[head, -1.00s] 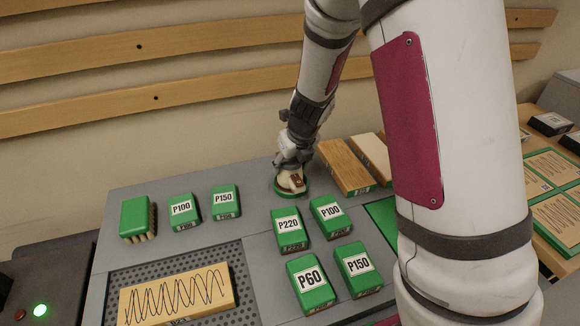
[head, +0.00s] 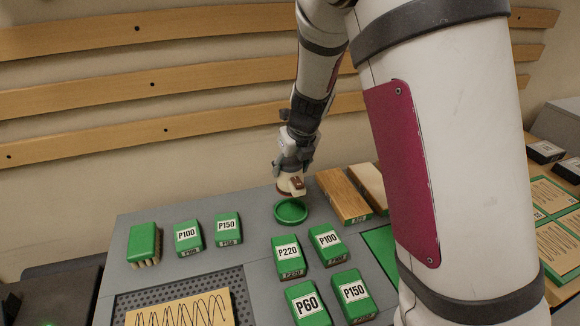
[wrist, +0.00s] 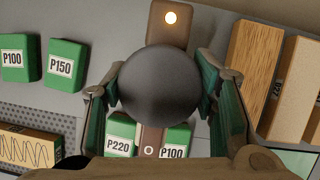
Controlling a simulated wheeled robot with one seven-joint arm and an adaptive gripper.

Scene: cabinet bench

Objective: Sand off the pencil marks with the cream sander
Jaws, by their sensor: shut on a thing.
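My gripper (head: 292,168) is shut on the cream sander (head: 290,187), holding it just above a round green holder (head: 291,211). In the wrist view my gripper's fingers (wrist: 160,100) stand on both sides of the sander's dark round top (wrist: 158,88). The sander's underside is hidden. The wooden board with the dark zigzag pencil marks (head: 182,311) lies on the perforated panel at the front left, cut off by the lower edge. It also shows at the left of the wrist view (wrist: 28,149).
Green P100 (head: 188,237) and P150 (head: 228,228) blocks and a green brush (head: 144,243) stand behind the perforated panel (head: 243,292). Several more labelled green blocks, including P220 (head: 288,256), stand right of centre. Wooden blocks (head: 342,195) lie right of the holder.

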